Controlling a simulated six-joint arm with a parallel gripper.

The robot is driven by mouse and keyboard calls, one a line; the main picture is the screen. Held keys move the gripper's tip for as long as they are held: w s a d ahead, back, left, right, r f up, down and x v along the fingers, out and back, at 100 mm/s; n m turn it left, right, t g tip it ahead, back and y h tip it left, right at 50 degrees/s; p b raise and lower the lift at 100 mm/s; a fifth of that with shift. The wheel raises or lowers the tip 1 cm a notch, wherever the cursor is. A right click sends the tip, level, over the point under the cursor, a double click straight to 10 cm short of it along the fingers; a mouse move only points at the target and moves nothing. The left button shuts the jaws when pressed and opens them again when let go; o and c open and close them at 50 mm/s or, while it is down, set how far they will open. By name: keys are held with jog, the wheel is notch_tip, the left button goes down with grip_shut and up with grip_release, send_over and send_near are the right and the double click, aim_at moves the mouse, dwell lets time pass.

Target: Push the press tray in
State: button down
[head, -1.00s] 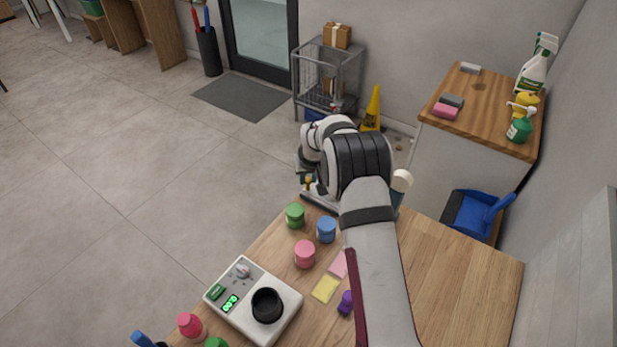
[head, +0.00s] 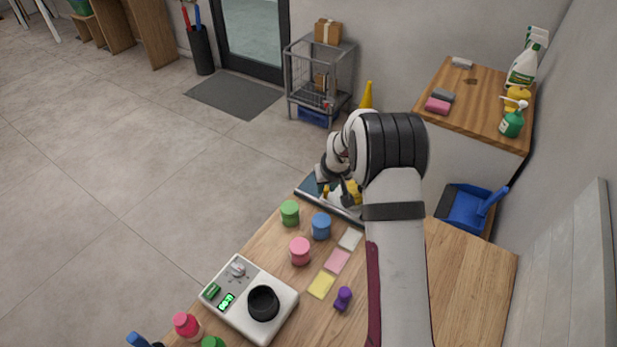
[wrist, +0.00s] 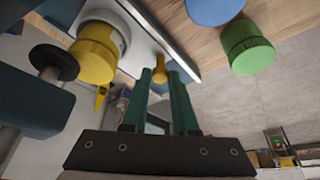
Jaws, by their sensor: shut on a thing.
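The press (head: 312,186) stands at the far end of the wooden counter, partly hidden behind my arm. In the wrist view it shows a dark blue body (wrist: 30,105), a white plate with a dark edge (wrist: 160,28) that looks like the tray, and a large yellow cylinder (wrist: 93,60) in a white ring. A small yellow knob (wrist: 159,70) sticks out from the white plate. My gripper (wrist: 159,76) has its green fingers on either side of this knob, shut on it. How far the tray stands out is unclear.
Green (head: 290,213), blue (head: 321,225) and pink (head: 300,251) jars stand near the press. A scale with a black dish (head: 263,303), coloured cards (head: 337,260) and a purple stamp-like object (head: 343,298) lie nearer. The counter's right side is clear.

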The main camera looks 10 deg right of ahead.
aim_at(336, 205)
jog(key=shift+s+d, duration=1)
jog(key=shift+d, duration=0.1)
jog(key=c, duration=0.7)
grip_release()
jog(key=v, duration=1.5)
jog(key=shift+s+r, duration=0.25)
jog(key=shift+r, duration=0.1)
jog(key=shift+a, duration=0.1)
